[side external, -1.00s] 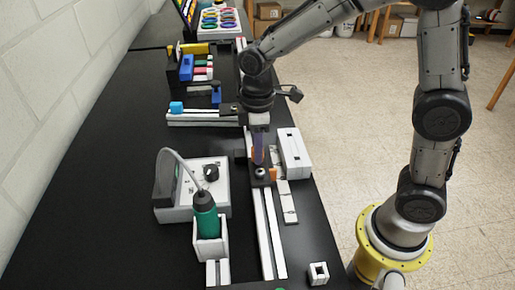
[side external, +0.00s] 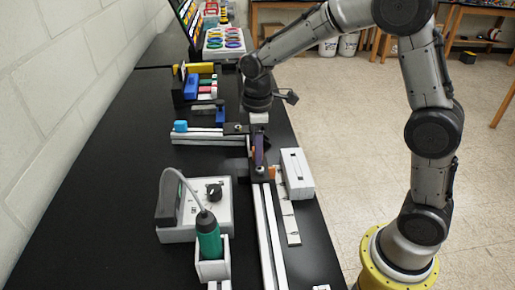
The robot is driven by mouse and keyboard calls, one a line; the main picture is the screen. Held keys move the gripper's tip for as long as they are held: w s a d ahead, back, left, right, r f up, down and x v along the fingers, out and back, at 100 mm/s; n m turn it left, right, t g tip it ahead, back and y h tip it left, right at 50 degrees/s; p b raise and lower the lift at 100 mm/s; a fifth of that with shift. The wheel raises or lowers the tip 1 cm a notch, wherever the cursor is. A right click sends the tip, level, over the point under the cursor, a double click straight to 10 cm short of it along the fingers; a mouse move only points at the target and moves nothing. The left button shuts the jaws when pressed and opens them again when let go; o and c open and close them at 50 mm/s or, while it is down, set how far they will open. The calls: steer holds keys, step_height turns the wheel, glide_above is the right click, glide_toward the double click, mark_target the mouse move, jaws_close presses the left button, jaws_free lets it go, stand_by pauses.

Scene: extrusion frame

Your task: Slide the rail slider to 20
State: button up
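A long pale double rail (side external: 267,235) runs along the black table toward the far end. A dark block with a small light knob on top, which looks like the rail slider (side external: 261,174), sits on this rail, with an orange patch at its right side. My gripper (side external: 258,158) points down right at the block, with a purple part showing between or beside its fingers. The fingers are small and dark here, so I cannot tell whether they are closed on the slider. No scale numbers are readable, so I cannot read the slider's position.
A white slotted box (side external: 297,174) stands close to the right of the slider. A grey station (side external: 206,207) with a cable and a green-handled tool (side external: 208,238) in a white holder stands left of the rail.

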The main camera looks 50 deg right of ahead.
step_height(320, 180, up, 14)
stand_by(0.7)
steer(key=shift+f, duration=0.1)
steer(key=shift+o, duration=0.6)
step_height(320, 180, down, 14)
steer(key=m, duration=1.8)
